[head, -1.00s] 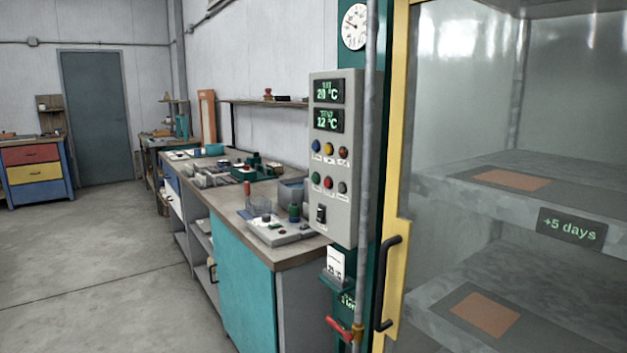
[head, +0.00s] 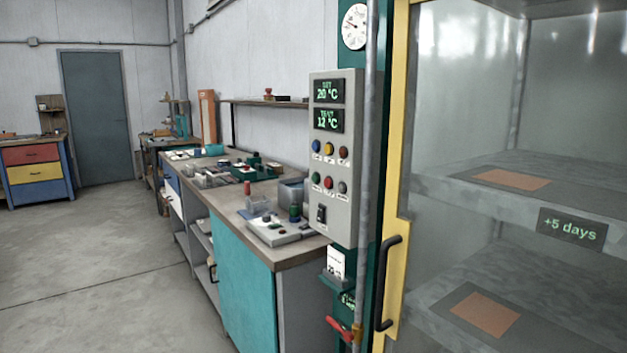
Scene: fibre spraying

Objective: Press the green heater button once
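The grey control panel (head: 334,160) is mounted on the green post beside the glass-fronted cabinet. Its green button (head: 316,177) is at the left of the lower button row, next to a red button (head: 328,182) and a grey one (head: 342,187). The row above has blue, yellow and red buttons. Two displays above read about 20 °C (head: 329,91) and 12 °C (head: 329,121). A black rocker switch (head: 321,214) is at the bottom. The small labels are too blurred to read. Neither of my grippers is in view.
The cabinet's yellow door frame (head: 396,180) with a black handle (head: 387,283) stands right of the panel. A red-handled valve (head: 342,328) sticks out below it. A workbench (head: 245,270) with tools is left. The floor (head: 100,270) at left is clear.

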